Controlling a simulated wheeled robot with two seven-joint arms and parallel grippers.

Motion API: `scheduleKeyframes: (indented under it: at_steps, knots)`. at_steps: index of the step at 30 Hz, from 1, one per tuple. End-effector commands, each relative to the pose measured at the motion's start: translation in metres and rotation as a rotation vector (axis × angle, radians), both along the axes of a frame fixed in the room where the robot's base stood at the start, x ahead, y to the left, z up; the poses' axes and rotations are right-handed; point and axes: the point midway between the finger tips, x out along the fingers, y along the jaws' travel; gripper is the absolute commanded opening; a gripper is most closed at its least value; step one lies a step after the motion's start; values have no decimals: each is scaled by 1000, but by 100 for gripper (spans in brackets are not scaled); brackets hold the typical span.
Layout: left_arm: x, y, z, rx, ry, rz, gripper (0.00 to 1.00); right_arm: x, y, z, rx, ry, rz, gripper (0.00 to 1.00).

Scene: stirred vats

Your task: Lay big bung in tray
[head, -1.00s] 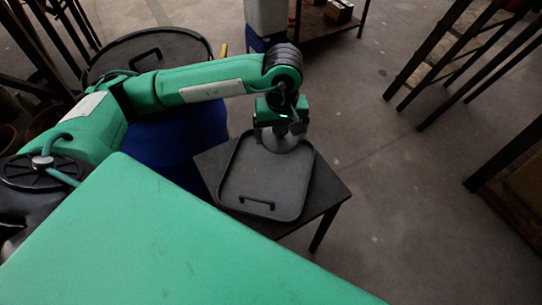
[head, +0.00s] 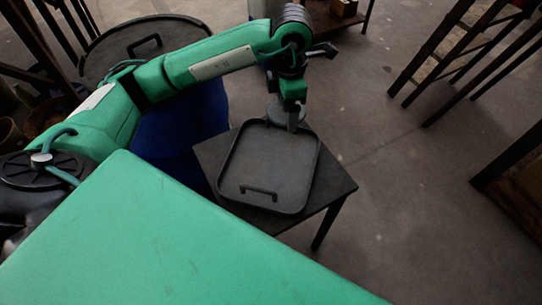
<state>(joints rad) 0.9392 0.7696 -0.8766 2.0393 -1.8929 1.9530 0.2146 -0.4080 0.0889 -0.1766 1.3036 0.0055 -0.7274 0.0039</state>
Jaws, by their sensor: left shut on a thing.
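The big bung (head: 276,113) is a grey round piece, partly hidden behind the fingers of my left gripper (head: 291,120). My left gripper is shut on it, at the far edge of the tray in the head view. I cannot tell whether the bung touches the tray rim or hangs above it. The tray (head: 265,165) is dark grey and shallow with rounded corners and a raised rim. A dark handle shows at its near side. Its visible floor is empty. My right gripper is not in view.
The tray sits on a small dark table (head: 333,186). A blue vat (head: 180,140) with a dark round lid (head: 115,50) and handle stands left of it. Wooden racks stand at the right. The floor (head: 400,200) right of the table is clear.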

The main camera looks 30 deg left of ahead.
Motion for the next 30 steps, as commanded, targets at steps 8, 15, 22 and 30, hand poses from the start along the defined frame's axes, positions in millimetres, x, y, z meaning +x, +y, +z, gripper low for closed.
scheduleKeyframes:
  at_steps: [8,15,22,30]
  knots:
    - [8,4,0,-5,-1,434,63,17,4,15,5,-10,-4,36]
    - [10,5,3,-7,1,655,63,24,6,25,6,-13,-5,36]
    - [10,5,-18,-6,7,699,63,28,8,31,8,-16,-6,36]
    - [9,6,-87,-3,7,699,63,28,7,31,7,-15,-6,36]
